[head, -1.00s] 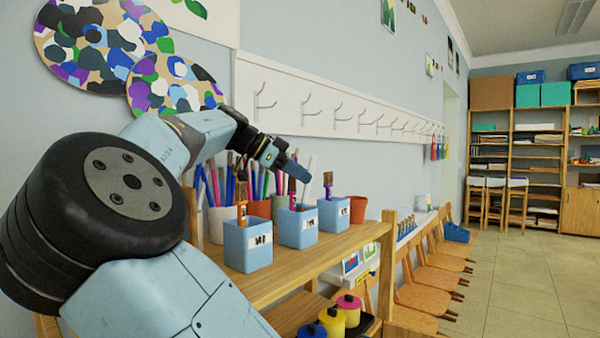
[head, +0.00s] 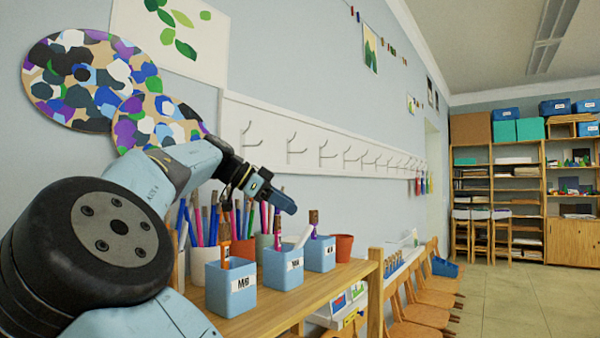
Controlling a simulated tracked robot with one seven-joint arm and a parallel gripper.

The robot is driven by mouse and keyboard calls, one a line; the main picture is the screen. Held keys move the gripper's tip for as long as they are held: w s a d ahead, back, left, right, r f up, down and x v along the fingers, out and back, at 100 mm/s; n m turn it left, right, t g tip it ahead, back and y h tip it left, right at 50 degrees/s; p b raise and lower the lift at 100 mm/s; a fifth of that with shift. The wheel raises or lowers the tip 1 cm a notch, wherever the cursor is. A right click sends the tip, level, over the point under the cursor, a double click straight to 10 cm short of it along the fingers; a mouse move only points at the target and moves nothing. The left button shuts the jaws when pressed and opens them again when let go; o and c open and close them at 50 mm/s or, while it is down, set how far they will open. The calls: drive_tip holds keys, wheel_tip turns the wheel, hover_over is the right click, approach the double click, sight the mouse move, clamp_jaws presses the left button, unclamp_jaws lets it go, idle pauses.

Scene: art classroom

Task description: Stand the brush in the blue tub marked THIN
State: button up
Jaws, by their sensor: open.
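Three blue tubs with white labels stand in a row on the wooden shelf. The near tub (head: 230,298) holds an orange-handled brush (head: 225,245); its label looks like MID. The middle tub (head: 280,277) and far tub (head: 320,261) have labels too small to read surely, so I cannot tell which is THIN. A brush with brown bristles (head: 314,217) stands in the far tub. A slim white stick (head: 303,237), perhaps a brush handle, leans at the middle tub's rim; its lower end is hidden. My gripper (head: 282,202) is open above the middle tub, apart from the stick.
Behind the tubs stand pots with several coloured pencils (head: 205,222). A terracotta pot (head: 343,246) is beyond the far tub. White coat hooks (head: 327,152) line the wall above. Wooden chairs (head: 430,299) stand along the wall to the right; the floor there is clear.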

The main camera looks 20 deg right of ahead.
drive_tip(key=s+r, duration=1)
drive_tip(key=s, duration=0.4)
drive_tip(key=shift+r, duration=0.3)
idle(0.3)
